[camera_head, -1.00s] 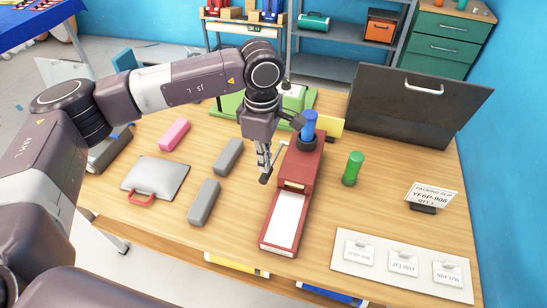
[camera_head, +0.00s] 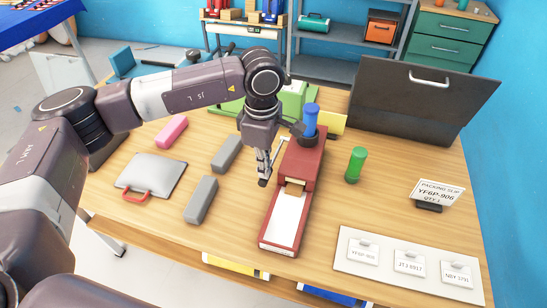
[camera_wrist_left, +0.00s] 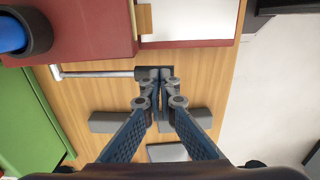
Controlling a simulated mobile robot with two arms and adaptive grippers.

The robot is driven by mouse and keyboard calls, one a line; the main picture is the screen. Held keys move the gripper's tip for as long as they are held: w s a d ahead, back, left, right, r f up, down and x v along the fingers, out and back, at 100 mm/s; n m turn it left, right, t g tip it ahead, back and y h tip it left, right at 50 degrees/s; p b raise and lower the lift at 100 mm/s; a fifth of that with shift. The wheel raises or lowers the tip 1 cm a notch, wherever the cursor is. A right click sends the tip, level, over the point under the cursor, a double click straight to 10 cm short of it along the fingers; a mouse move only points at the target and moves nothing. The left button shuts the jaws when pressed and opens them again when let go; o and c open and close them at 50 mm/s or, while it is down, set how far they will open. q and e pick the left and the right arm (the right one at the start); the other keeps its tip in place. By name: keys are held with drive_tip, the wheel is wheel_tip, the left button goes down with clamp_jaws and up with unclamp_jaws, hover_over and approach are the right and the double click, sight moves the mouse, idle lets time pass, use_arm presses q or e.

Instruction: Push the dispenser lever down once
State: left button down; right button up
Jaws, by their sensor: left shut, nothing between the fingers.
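The red dispenser (camera_head: 305,160) stands on the table with a blue cylinder (camera_head: 311,120) upright in its top. A tan piece (camera_head: 294,187) shows at its front opening, above a white-floored tray (camera_head: 285,222). The lever, a metal rod (camera_wrist_left: 98,74) with a dark grip (camera_wrist_left: 141,73), runs along the dispenser's side in the left wrist view. My left gripper (camera_head: 263,178) is shut and empty beside the dispenser. In the left wrist view its fingertips (camera_wrist_left: 155,78) are at the lever's grip; I cannot tell whether they press on it. My right gripper is not in view.
A green cylinder (camera_head: 355,165) stands right of the dispenser. Grey blocks (camera_head: 201,199), a pink block (camera_head: 172,131) and a silver case (camera_head: 150,172) lie to the left. A dark open case (camera_head: 415,110) stands behind; a label board (camera_head: 405,262) lies at front right.

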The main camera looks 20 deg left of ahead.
use_arm(q)
drive_tip(key=shift+f+b, duration=3.15)
drive_tip(key=shift+f, duration=0.65)
drive_tip(key=shift+r, duration=0.4)
drive_tip(key=shift+r+p, duration=3.2)
drive_tip(key=shift+r, duration=3.1)
drive_tip(key=shift+f, duration=0.1)
